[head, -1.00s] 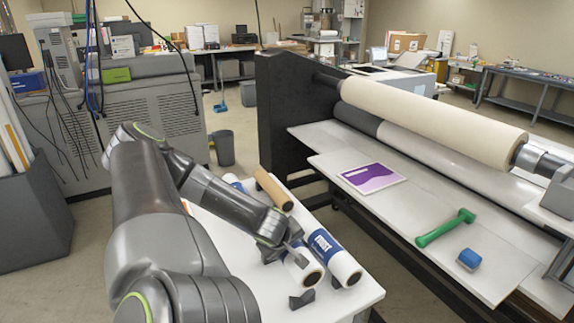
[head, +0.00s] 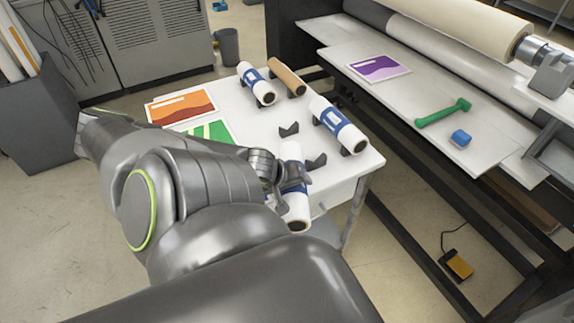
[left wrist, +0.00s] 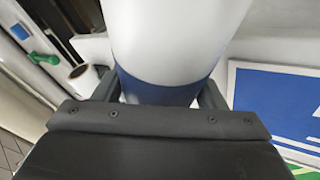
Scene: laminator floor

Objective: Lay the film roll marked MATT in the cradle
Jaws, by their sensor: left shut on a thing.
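My left gripper (head: 288,183) is shut on a white film roll (head: 299,212) with a blue band, near the table's front edge. In the left wrist view the held roll (left wrist: 175,35) rises between the two fingers (left wrist: 158,92); no marking on it is readable. An empty pair of dark V-shaped supports, the near one (head: 316,162) and the far one (head: 289,130), stands on the white table just beyond it. A second white roll with a blue label (head: 338,125) lies on supports to their right. A third (head: 257,83) lies farther back. My right gripper is not in view.
A brown cardboard tube (head: 288,75) lies beside the back roll. An orange sheet (head: 181,107) and a green sheet (head: 210,131) lie on the table's left. The laminator's shelf (head: 400,93) holds a purple sheet (head: 380,67), a green tool (head: 443,112) and a blue block (head: 460,138).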

